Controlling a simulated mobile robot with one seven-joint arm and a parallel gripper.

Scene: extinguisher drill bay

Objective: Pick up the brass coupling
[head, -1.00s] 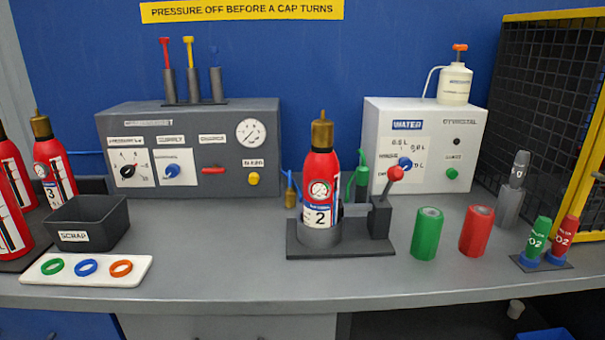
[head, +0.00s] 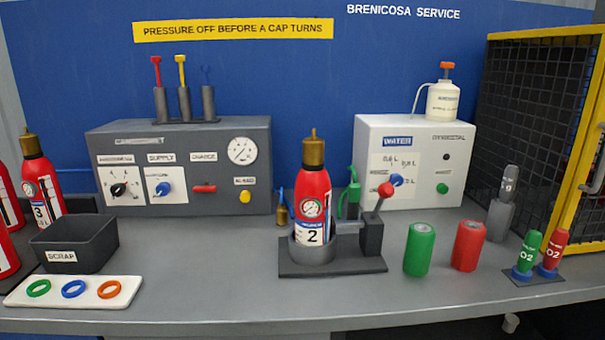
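A small brass coupling (head: 282,214) stands on the bench, behind and to the left of the number 2 extinguisher (head: 314,205). A thin blue hose (head: 280,194) rises from its top. The extinguisher is red with a brass cap (head: 313,150) and stands upright in a dark clamp stand (head: 330,265) with a red-knobbed lever. My gripper does not show in the head view.
A grey console (head: 225,190) stands behind left and a white water box (head: 425,150) behind right. Green (head: 420,250) and red (head: 467,246) cylinders stand right of the stand. A scrap bin (head: 75,243) and ring tray (head: 128,284) are left. The bench between tray and stand is clear.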

